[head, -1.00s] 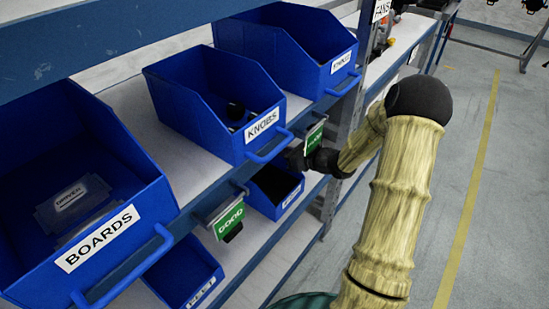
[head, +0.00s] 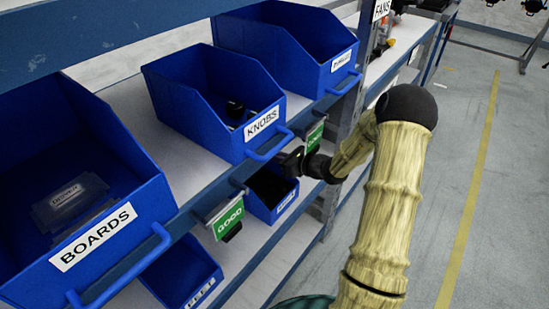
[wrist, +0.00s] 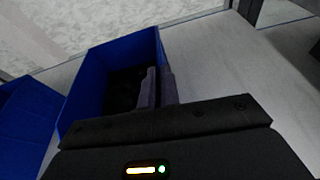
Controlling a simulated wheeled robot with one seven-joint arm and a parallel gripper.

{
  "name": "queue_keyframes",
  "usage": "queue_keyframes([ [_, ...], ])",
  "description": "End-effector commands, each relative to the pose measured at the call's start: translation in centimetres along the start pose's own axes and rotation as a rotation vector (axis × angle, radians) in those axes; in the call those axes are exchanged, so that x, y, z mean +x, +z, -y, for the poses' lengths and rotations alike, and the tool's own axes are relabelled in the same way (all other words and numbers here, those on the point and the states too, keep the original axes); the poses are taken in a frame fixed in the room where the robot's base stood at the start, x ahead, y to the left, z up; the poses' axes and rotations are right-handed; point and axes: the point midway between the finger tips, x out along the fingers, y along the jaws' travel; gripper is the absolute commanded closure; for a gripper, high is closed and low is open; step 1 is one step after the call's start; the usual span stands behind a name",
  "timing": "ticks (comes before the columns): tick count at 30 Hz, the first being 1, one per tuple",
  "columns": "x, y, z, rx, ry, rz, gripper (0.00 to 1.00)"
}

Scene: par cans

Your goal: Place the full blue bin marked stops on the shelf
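A small blue bin (head: 284,207) with a white label too small to read sits on the lower shelf, under the KNOBS bin. The word stops is not readable on any label. My gripper (head: 291,163) is low beside that bin's top edge, partly hidden under the upper shelf edge. In the wrist view, a blue bin (wrist: 98,62) with dark contents stands below my gripper (wrist: 159,88). The two grey fingers are close together at the bin's right wall. I cannot tell whether they touch or hold the wall.
Blue bins BOARDS (head: 150,200), KNOBS (head: 190,115) and one with a blurred label (head: 262,45) stand on the upper shelf (head: 140,120). Another blue bin (head: 180,275) is on the lower shelf. Green GOOD signs (head: 229,218) hang from the shelf edge. Floor on the right is clear.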

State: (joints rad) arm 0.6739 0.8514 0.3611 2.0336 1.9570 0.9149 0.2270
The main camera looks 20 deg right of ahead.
Motion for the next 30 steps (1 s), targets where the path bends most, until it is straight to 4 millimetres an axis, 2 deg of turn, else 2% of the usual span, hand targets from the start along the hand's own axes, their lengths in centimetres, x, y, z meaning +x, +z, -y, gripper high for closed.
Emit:
queue_keyframes([
  [5, 0.1, 0.0, 0.0, 0.0, 0.001, 0.004, 1.0],
  [9, 0.0, -0.2, 0.0, 0.0, 0.0, 0.0, 0.75],
  [21, -0.2, 0.1, 0.0, 0.0, -0.001, 0.0, 0.74],
  [26, -2.2, 0.1, 0.1, 0.0, -0.004, -0.001, 0.74],
  [30, -4.9, 0.2, 0.1, 0.0, -0.004, -0.001, 0.74],
])
